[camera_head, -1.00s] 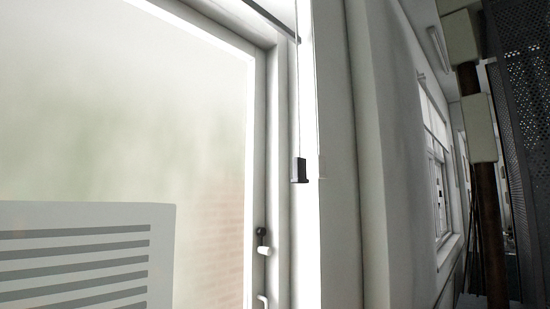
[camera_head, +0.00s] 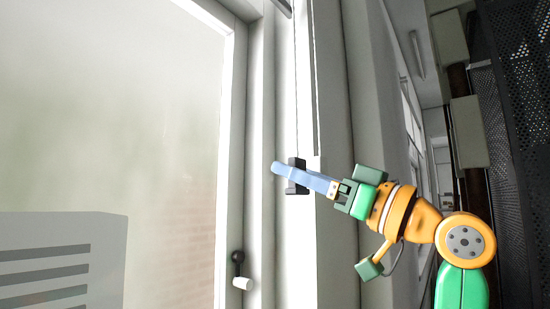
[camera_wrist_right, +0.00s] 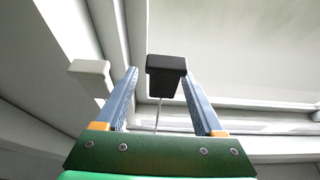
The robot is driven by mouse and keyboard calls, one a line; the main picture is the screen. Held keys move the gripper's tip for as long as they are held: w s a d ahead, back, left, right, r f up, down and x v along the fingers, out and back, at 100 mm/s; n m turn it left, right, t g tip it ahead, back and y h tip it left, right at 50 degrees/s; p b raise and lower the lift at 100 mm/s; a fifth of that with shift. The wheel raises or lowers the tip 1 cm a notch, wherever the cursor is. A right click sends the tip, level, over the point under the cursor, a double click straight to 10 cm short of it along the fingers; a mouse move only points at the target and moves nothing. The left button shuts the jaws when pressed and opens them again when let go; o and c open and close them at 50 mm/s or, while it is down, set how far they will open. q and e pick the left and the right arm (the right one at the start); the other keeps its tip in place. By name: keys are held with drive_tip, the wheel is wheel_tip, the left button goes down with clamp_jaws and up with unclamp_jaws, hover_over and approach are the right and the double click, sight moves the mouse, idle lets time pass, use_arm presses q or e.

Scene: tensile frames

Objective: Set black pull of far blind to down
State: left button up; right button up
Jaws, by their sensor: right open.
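The black pull (camera_head: 299,186) hangs on a thin cord beside the window frame in the head view, partly hidden by a blue finger. My right gripper (camera_head: 280,169) reaches in from the right, its fingers at the pull's height. In the right wrist view the black pull (camera_wrist_right: 166,66) sits between the tips of the open fingers (camera_wrist_right: 158,74), close to the right fingertip, with a gap to the left one. I cannot tell whether the right finger touches it. My left gripper is not in view.
A pale block (camera_wrist_right: 90,69) sits just outside the left finger in the right wrist view. A window handle (camera_head: 240,270) is low on the frame. A wall edge (camera_head: 342,100) stands right of the cord. A dark perforated panel (camera_head: 520,110) is at the far right.

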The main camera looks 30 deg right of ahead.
drive_tip(key=shift+w+a+r+p, duration=0.3)
drive_tip(key=shift+w+r+p, duration=0.45)
drive_tip(key=shift+r, duration=0.2)
drive_tip(key=shift+w+a+f, duration=0.15)
drive_tip(key=shift+w+a, duration=0.6)
drive_tip(key=shift+w, duration=0.15)
drive_tip(key=shift+s+d, duration=0.15)
drive_tip(key=shift+d, duration=0.1)
drive_tip(key=c, duration=0.8)
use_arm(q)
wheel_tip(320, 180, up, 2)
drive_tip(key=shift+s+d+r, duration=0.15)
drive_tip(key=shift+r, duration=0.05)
use_arm(e)
clamp_jaws()
